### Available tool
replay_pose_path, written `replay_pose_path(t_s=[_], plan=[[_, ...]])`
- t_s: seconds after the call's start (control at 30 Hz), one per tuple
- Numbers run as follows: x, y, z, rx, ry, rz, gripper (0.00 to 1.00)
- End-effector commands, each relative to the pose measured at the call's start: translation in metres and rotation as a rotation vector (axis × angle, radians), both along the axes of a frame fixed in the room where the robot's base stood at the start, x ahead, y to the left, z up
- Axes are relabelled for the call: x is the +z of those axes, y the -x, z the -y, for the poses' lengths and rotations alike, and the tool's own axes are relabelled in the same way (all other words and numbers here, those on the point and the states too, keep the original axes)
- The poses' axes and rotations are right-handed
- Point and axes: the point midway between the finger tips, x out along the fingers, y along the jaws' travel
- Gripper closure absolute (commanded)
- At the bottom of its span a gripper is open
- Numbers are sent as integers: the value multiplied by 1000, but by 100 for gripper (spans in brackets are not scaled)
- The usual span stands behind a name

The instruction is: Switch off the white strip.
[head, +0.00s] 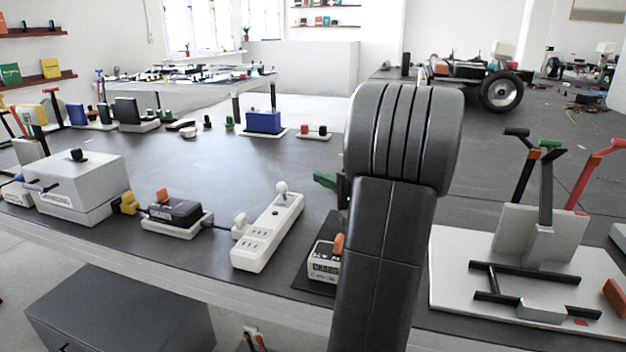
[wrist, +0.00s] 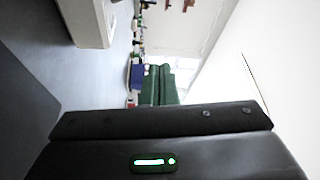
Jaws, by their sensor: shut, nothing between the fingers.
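The white strip (head: 270,235) lies on the dark bench top left of my arm, running away from me. It has several sockets, and a small white round-headed knob (head: 282,187) stands up at its far end. A white plug (head: 240,222) with a dark cable is at its left side. My gripper (head: 325,180) is mostly hidden behind my arm; only a green fingertip shows, right of the strip and apart from it in the picture. In the wrist view my gripper's green fingers (wrist: 159,75) are together, with nothing between them.
Left of the strip are a black-topped charger (head: 175,212) with an orange switch and a grey box (head: 80,187). A labelled white unit (head: 322,262) with an orange switch is partly behind my arm. A white fixture (head: 520,270) stands at right.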

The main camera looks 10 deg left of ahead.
Motion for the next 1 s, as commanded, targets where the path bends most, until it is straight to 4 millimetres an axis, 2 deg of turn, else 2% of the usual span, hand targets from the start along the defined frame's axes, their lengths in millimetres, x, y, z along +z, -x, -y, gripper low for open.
replay_pose_path(t_s=[0.03,0.2,0.4,0.67,1.0], plan=[[1,6,12,-5,0,0,100],[-5,24,40,-3,0,1,100],[-9,36,60,-2,-1,1,100],[-11,40,65,1,0,1,100],[-10,37,59,3,0,3,100]])
